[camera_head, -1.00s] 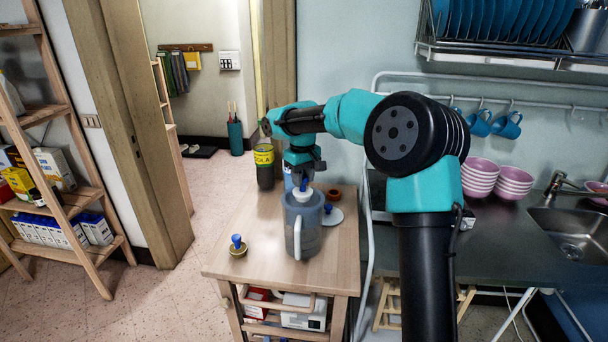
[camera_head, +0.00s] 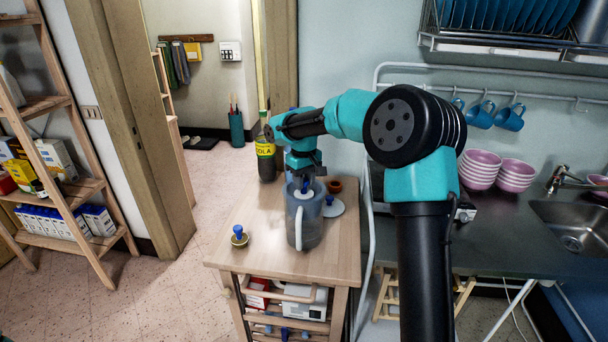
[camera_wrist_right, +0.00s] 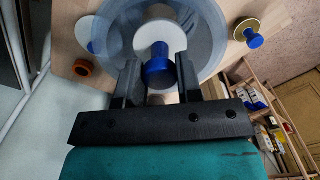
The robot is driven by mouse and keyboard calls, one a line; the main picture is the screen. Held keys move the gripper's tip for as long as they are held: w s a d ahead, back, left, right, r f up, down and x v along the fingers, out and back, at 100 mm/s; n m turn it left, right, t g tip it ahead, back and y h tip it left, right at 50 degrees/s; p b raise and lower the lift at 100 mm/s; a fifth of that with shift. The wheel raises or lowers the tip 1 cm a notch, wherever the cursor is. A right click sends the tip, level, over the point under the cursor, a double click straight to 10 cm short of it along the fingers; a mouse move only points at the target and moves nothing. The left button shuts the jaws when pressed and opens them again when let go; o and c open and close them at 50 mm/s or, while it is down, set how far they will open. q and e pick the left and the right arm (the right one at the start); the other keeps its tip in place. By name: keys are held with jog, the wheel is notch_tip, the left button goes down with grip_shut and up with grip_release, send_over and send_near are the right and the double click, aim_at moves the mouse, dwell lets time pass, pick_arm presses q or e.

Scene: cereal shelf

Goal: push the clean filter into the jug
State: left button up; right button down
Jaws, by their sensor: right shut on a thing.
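The jug (camera_head: 305,228) is a translucent grey pitcher with a white handle, upright on the small wooden table. My right gripper (camera_head: 304,180) is right above the jug's mouth and points down. In the right wrist view its fingers (camera_wrist_right: 158,80) are shut on the blue knob of the clean filter (camera_wrist_right: 152,35), whose white body sits inside the round rim of the jug (camera_wrist_right: 208,30). In the head view only a little of the white filter (camera_head: 304,193) shows at the jug's mouth. I cannot tell how firmly it is seated. My left gripper is out of view.
A brownish filter with a blue knob (camera_head: 239,237) stands left of the jug. A pale round lid (camera_head: 334,207) and a small brown pot (camera_head: 334,186) lie right of it. A dark bottle (camera_head: 266,160) stands behind. The table's front left is clear.

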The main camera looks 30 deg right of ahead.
aim_at(304, 193)
jog(key=shift+f, duration=1.15)
jog(key=shift+f, duration=1.4)
dwell(0.4)
jog(key=c, duration=0.7)
grip_release()
notch_tip(304, 193, up, 18)
jog(key=shift+f, duration=0.25)
dwell(0.4)
